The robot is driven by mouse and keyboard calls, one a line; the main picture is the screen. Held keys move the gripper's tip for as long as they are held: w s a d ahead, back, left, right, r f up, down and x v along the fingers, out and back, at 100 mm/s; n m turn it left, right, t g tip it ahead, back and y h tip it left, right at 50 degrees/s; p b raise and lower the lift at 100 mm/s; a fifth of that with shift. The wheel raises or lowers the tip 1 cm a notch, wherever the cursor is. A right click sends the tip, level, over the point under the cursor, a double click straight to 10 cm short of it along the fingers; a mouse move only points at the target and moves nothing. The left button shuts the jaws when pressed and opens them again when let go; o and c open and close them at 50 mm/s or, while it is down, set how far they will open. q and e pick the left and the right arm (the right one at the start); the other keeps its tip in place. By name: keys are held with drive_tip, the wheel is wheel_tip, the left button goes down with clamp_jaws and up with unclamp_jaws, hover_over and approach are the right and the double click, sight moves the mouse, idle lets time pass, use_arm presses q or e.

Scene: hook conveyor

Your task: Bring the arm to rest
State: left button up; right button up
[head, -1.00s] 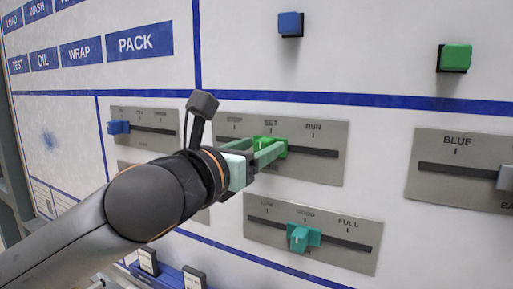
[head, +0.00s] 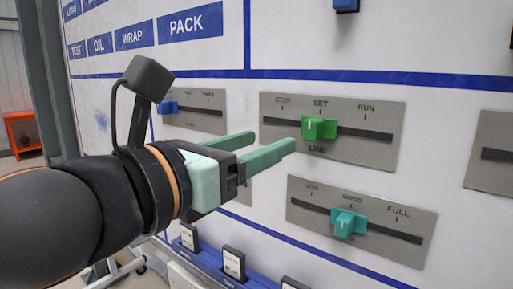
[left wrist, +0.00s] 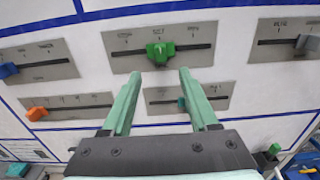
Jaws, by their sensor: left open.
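My left gripper (head: 268,147) is open and empty, in front of the panel and a little left of the green slider knob. The green knob (head: 319,129) stands at the SET mark of the LINE slider plate (head: 380,118), between STOP and RUN. In the left wrist view my left gripper (left wrist: 157,85) shows both fingers apart, with the green knob (left wrist: 160,53) beyond and between their tips, not touched. My right gripper is in neither view.
A teal knob (head: 348,223) sits near GOOD on the plate below. A blue knob (head: 168,107) is on a plate at left. Blue holders (head: 215,262) with cards run along the panel's bottom. An orange stand (head: 22,132) is far left.

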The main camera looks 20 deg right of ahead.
use_arm(q)
drive_tip(key=shift+a, duration=0.1)
drive_tip(key=w+a+f+n+t+p, duration=0.1)
drive_tip(key=w+a+f+n+p, duration=0.15)
drive_tip(key=w+f+n, duration=0.9)
drive_tip(key=a+f+n+t+y+p, duration=0.15)
drive_tip(key=a+f+n, duration=0.25)
drive_tip(key=f+n, duration=0.45)
drive_tip(key=a+f+n+y, duration=0.3)
drive_tip(key=a+f+n, duration=0.1)
drive_tip(key=f+n, duration=0.45)
drive_tip(key=s+a+f+n+g+y, duration=0.15)
drive_tip(key=s+a+f+n, duration=0.25)
drive_tip(key=f, duration=0.5)
drive_tip(key=s+a+f+n+y, duration=0.3)
drive_tip(key=a+f+n, duration=0.15)
drive_tip(key=f, duration=0.45)
drive_tip(key=s+a+f+n+g+y+p, duration=0.1)
drive_tip(key=s+a+f+n, duration=0.2)
drive_tip(key=s+f, duration=0.3)
drive_tip(key=s+a+f+n+g+y, duration=0.1)
drive_tip(key=s+a+f+n, duration=0.3)
drive_tip(key=s+f, duration=0.3)
drive_tip(key=s, duration=0.3)
drive_tip(key=shift+a+g+y+p, duration=0.2)
drive_tip(key=shift+g+y+p, duration=0.1)
drive_tip(key=shift+y+p, duration=0.1)
